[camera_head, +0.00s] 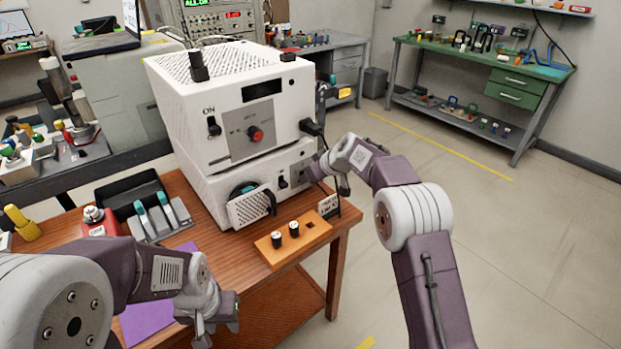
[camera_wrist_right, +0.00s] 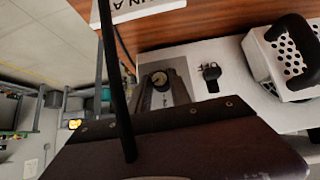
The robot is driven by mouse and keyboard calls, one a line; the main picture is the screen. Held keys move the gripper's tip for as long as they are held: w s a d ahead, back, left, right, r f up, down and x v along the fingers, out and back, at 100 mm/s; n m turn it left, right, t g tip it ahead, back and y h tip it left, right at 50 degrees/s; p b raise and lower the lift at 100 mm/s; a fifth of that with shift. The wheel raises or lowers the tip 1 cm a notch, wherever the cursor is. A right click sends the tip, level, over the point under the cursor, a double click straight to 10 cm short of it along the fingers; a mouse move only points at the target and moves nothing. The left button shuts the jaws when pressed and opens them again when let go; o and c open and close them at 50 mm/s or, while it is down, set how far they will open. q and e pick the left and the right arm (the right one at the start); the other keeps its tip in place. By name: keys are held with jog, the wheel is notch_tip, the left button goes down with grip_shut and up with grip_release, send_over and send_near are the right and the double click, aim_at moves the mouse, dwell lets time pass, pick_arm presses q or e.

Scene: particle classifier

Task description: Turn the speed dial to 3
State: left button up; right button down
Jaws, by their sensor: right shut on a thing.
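The white machine (camera_head: 235,90) stands on the wooden table. In the right wrist view, a small round dial (camera_wrist_right: 159,78) sits on a grey panel of the machine's lower box. My right gripper (camera_wrist_right: 163,97) is at this dial, its jaws shut on it. In the head view, the right gripper (camera_head: 311,172) reaches the right end of the lower box and hides the dial. The dial's numbers and setting cannot be read. A red knob (camera_head: 255,134) is on the upper box, with no gripper at it. My left gripper (camera_head: 215,322) hangs near the table's front; its jaw opening is unclear.
A black switch (camera_wrist_right: 211,73) and a perforated white drawer (camera_head: 249,207) with a black handle are beside the dial. A wooden block (camera_head: 293,238) with black-and-white vials stands in front. A small sign (camera_head: 329,206) stands at the table's right edge. Black cables run near the right gripper.

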dwell(0.4)
jog(key=c, duration=1.2)
grip_release()
jog(key=shift+o, duration=0.2)
jog(key=v, duration=0.9)
